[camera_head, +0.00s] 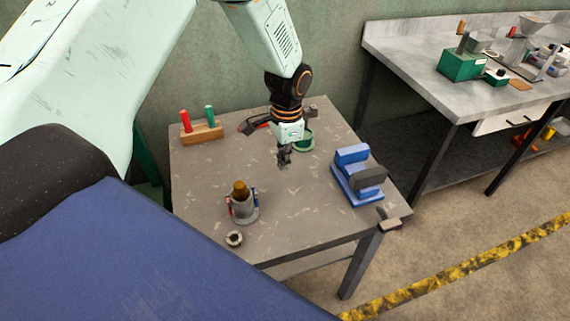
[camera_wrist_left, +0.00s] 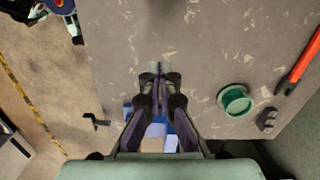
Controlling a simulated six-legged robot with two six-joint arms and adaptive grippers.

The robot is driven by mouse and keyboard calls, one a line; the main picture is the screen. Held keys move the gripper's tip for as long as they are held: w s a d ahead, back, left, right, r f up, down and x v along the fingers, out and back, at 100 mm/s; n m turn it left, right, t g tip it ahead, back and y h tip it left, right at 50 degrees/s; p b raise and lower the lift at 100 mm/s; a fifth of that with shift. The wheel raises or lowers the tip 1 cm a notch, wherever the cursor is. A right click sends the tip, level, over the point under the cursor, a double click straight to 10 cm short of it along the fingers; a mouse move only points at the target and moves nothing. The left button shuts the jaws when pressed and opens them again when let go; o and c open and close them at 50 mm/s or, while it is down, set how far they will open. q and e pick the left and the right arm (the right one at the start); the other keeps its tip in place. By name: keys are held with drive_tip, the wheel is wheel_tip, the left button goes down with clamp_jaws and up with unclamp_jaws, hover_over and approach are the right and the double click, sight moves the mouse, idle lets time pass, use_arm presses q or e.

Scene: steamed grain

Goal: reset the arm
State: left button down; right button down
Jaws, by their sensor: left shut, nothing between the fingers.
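My left arm comes in from the upper left in the head view and reaches over the grey worktable (camera_head: 215,165). My left gripper (camera_head: 284,163) hangs above the middle of the table, pointing down. Its fingers are together with nothing between them, and it also shows shut in the left wrist view (camera_wrist_left: 158,70). My right gripper is in neither view.
A blue vise (camera_head: 352,185) is at the table's right and a green round dish (camera_head: 304,143) behind the gripper. A wooden block (camera_head: 203,135) with red and green handles stands back left. A cone-shaped piece (camera_head: 243,205) and a small ring (camera_head: 234,239) are front left.

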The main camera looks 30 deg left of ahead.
use_arm(q)
drive_tip(key=shift+r, duration=0.15)
drive_tip(key=shift+n+h, duration=0.3)
drive_tip(key=shift+n, duration=0.6)
drive_tip(key=s+d+f, duration=0.1)
drive_tip(key=s+f, duration=0.1)
drive_tip(key=s+d+f, duration=0.1)
drive_tip(key=s+f, duration=0.2)
drive_tip(key=s+d+f, duration=0.1)
drive_tip(key=s+f, duration=0.1)
drive_tip(key=s, duration=0.1)
drive_tip(key=shift+d+f, duration=0.3)
drive_tip(key=shift+n, duration=0.9)
drive_tip(key=s+f, duration=0.1)
drive_tip(key=s, duration=0.1)
drive_tip(key=s+d+f, duration=0.1)
drive_tip(key=s, duration=0.1)
drive_tip(key=s+d+f, duration=0.1)
drive_tip(key=s+f, duration=0.1)
drive_tip(key=s, duration=0.1)
drive_tip(key=shift+s+d+f, duration=0.1)
drive_tip(key=s+d+n, duration=0.1)
drive_tip(key=s+n, duration=0.3)
drive_tip(key=s, duration=1.3)
wheel_tip(320, 180, down, 16)
drive_tip(key=b, duration=1.5)
drive_tip(key=shift+w, duration=0.3)
